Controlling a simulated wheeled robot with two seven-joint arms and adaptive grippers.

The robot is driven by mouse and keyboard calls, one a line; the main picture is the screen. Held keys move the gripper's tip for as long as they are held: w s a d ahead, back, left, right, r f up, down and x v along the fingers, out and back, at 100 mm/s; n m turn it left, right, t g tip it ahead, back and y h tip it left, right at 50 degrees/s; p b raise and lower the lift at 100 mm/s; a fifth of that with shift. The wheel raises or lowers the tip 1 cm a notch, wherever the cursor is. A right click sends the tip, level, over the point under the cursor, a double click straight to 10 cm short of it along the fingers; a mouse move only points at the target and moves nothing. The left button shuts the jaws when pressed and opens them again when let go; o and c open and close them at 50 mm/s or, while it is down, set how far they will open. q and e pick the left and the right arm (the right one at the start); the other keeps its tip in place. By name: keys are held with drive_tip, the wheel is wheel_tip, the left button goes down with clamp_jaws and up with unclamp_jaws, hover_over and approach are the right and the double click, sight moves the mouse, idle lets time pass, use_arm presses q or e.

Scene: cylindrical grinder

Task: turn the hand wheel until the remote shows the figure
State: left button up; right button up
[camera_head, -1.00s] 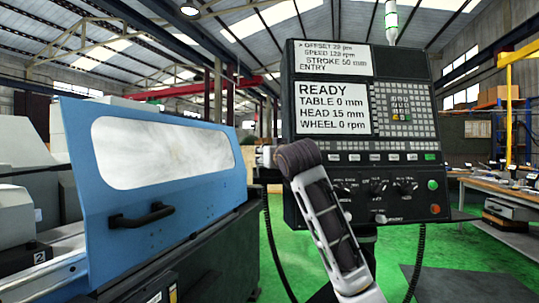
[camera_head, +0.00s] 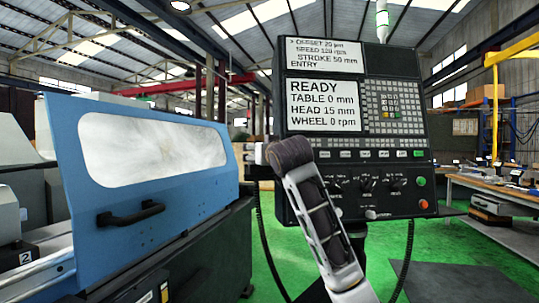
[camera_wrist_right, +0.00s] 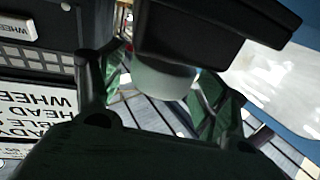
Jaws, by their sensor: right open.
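My right gripper (camera_head: 262,154) is at the left edge of the control panel (camera_head: 350,205), seen mostly from behind its wrist. In the right wrist view its two fingers (camera_wrist_right: 160,88) stand open on either side of a pale grey round part (camera_wrist_right: 162,78), which looks like the hand wheel. This part sits below a dark block (camera_wrist_right: 215,30), perhaps the remote; its face is hidden, so no figure on it can be read. Whether the fingers touch the round part I cannot tell. My left gripper is out of view.
The panel screen (camera_head: 324,105) reads READY, TABLE 0 mm, HEAD 15 mm, WHEEL 0 rpm. The grinder's blue door (camera_head: 200,182) with a black handle (camera_head: 130,215) is at left. A black cable (camera_head: 268,245) hangs beside the panel. A workbench (camera_head: 500,185) is at right.

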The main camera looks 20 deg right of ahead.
drive_tip(key=s, duration=1.1)
drive_tip(key=shift+s, duration=0.2)
drive_tip(key=shift+a+n, duration=0.1)
drive_tip(key=shift+n, duration=0.2)
idle(1.2)
